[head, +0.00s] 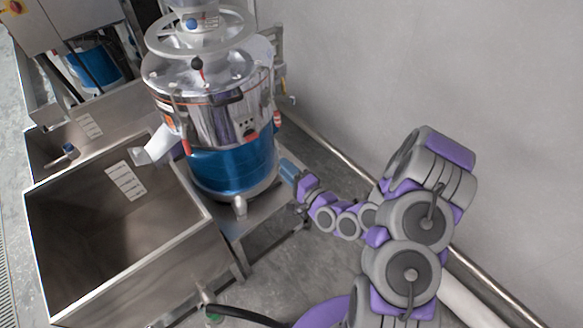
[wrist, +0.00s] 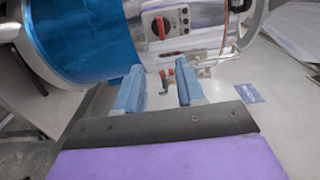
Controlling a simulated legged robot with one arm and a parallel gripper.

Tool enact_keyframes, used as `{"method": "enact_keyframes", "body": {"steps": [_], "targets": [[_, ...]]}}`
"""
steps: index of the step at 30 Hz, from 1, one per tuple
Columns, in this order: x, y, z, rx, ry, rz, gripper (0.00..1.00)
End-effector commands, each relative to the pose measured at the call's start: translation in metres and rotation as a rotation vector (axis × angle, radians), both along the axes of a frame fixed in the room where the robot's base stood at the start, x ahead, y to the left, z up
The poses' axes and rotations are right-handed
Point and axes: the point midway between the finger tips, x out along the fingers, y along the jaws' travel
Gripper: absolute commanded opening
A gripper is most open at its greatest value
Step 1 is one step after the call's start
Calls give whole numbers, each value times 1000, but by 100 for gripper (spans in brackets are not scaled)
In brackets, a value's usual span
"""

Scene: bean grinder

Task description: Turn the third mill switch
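The mill has a blue lower drum (head: 232,172) and a shiny metal upper housing (head: 225,118). In the wrist view the blue drum (wrist: 85,38) is at upper left. A control panel (wrist: 168,22) with red and dark round parts is on the metal housing, beyond my fingertips. Which switch is the third cannot be told. My gripper (wrist: 160,78) is open, with its two blue fingers apart and nothing held. A red-tipped fitting (wrist: 166,76) shows beyond the gap. In the head view my gripper (head: 290,170) is beside the drum, at its right.
An open steel bin (head: 90,245) stands at left, below the mill's chute (head: 155,150). The mill stands on a metal stand (head: 265,205). A grey wall (head: 430,70) and a floor-level pipe (head: 335,150) are at right. Another machine with a blue drum (head: 95,65) is behind.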

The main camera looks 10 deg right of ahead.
Motion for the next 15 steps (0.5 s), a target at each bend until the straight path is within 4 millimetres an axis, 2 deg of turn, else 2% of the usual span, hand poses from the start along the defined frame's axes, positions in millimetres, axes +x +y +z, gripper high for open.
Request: {"method": "enact_keyframes", "body": {"steps": [6,15], "targets": [[-15,-10,0,2,3,-2,38],[-18,-11,-1,2,1,0,38]]}}
